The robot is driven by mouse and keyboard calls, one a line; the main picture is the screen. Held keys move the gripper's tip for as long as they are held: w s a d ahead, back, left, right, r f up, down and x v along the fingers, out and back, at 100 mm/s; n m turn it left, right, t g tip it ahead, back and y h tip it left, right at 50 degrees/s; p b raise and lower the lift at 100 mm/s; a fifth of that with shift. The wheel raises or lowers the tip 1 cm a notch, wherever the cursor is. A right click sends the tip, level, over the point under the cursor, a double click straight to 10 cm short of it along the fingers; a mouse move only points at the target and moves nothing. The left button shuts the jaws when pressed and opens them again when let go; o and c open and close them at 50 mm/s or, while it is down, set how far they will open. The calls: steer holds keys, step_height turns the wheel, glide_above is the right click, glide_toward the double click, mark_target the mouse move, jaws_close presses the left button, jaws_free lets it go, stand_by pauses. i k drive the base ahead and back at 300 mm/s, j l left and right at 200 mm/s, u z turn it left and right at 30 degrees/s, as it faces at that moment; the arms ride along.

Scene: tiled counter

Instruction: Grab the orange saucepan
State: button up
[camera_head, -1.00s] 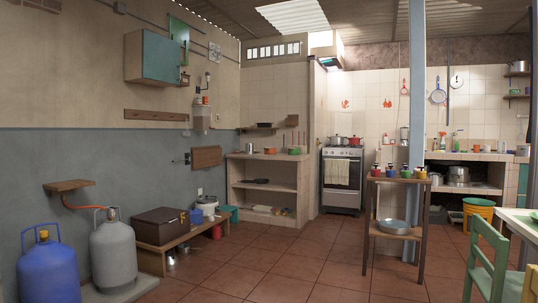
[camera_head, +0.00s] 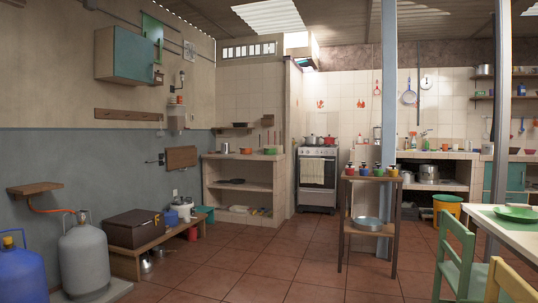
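A small orange vessel (camera_head: 246,150) sits on the tiled counter (camera_head: 242,157) left of the stove, in the head view. It looks like the orange saucepan, but it is too small to make out a handle. A silver vessel (camera_head: 225,148) stands to its left and a green one (camera_head: 270,151) to its right. My gripper is not in view.
A wooden stand (camera_head: 366,208) with several colourful jars is right of the stove. A low bench (camera_head: 140,253) with a brown box and gas cylinders (camera_head: 84,262) line the left wall. A table (camera_head: 520,235) and chairs are at right. The middle floor is clear.

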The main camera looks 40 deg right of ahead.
mark_target(244, 151)
steer(key=i+l+z, duration=0.55)
steer(key=i, duration=0.4)
steer(key=i+l+z, duration=0.3)
steer(key=i, duration=0.15)
steer(key=i+j+z, duration=0.1)
steer(key=i+z, duration=0.2)
steer(key=i, duration=2.75)
